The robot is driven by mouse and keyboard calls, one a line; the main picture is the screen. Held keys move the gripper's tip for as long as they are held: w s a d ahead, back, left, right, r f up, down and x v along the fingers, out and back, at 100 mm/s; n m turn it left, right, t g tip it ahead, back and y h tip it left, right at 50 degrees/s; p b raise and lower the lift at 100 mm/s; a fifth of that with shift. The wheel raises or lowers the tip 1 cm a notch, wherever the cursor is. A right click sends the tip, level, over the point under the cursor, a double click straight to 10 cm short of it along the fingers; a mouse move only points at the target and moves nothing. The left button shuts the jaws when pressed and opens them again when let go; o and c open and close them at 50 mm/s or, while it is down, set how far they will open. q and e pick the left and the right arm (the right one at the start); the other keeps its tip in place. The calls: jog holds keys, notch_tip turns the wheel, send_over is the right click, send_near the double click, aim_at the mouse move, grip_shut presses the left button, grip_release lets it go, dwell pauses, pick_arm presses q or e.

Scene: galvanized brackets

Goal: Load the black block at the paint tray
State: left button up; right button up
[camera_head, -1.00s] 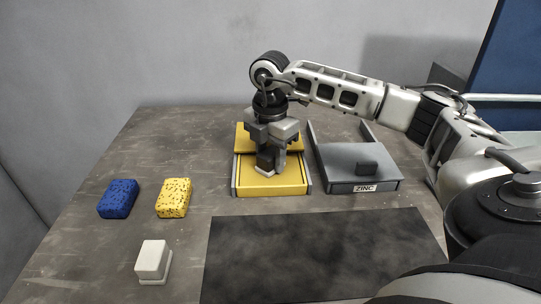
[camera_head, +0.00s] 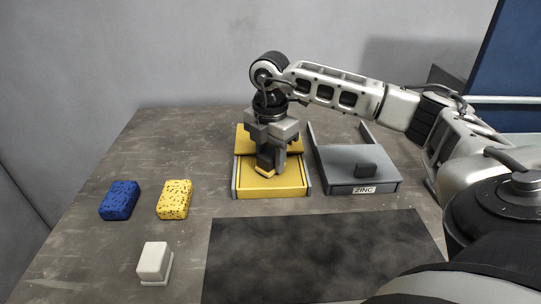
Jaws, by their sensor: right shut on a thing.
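My right gripper (camera_head: 272,165) points down over the yellow tray (camera_head: 287,190). The yellow tray has grey side rails and a raised yellow part (camera_head: 242,142) behind the gripper. No label shows on it, so I cannot tell whether it is the paint tray. My left gripper is not in view.
A grey tray labelled ZINC (camera_head: 340,187) stands to the right, with a dark grey block or knob (camera_head: 367,170) on it. A blue sponge (camera_head: 119,199), a yellow sponge (camera_head: 174,199) and a white block (camera_head: 153,261) are at left. A dark mat (camera_head: 320,255) lies clear in front.

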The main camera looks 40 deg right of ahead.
aim_at(270, 152)
jog(key=shift+r+p, duration=2.4)
jog(key=shift+r, duration=0.85)
